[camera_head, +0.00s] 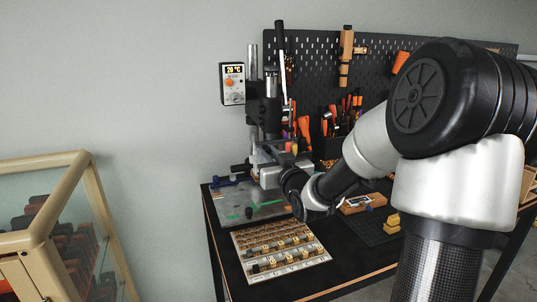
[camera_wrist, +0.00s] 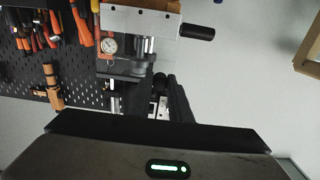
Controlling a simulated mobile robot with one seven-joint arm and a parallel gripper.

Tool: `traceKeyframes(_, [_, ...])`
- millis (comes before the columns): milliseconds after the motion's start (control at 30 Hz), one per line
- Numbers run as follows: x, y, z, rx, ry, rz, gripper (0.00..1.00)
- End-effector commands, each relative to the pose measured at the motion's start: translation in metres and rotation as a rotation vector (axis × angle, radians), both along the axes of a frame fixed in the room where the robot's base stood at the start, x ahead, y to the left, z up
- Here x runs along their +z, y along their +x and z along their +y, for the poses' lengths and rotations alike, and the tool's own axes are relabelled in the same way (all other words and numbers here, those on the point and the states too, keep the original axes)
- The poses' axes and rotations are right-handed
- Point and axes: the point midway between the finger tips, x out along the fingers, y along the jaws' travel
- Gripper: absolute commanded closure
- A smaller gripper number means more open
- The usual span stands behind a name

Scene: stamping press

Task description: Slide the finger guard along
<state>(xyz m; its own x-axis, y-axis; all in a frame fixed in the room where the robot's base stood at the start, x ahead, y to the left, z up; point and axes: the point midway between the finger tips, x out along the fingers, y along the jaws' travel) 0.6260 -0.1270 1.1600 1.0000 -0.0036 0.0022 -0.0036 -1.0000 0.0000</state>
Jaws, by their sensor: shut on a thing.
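The stamping press (camera_head: 266,110) stands on a metal base plate at the left of the bench; it also shows in the wrist view (camera_wrist: 140,20). My gripper (camera_wrist: 168,84) reaches up to its front, with its dark fingers close together. They are shut on a small dark part at the press, which I take to be the finger guard (camera_wrist: 159,79). Most of the guard is hidden by the fingers or hard to tell from the press. In the head view my wrist hides the fingertips.
A type tray (camera_head: 282,252) lies at the bench front, below my wrist. A dial gauge (camera_wrist: 109,46) and a black handle (camera_wrist: 197,32) are on the press. A pegboard with tools (camera_head: 310,75) stands behind. A glass case (camera_head: 100,215) is at the left.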

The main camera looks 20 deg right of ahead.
Motion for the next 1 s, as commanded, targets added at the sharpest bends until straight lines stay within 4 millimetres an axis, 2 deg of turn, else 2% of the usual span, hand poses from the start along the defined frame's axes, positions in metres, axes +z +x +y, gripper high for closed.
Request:
traceKeyframes(33, [-0.01,-0.001,0.0,0.0,0.0,0.005,1.0])
traceKeyframes(100, [-0.015,-0.001,0.0,0.0,0.0,0.006,1.0])
traceKeyframes(933, [-0.07,-0.001,0.0,0.0,0.001,0.007,1.0])
traceKeyframes(967, [-0.069,-0.001,0.0,0.0,0.001,0.006,0.81])
traceKeyframes(1000, [-0.068,-0.001,0.0,0.0,0.001,0.006,0.74])
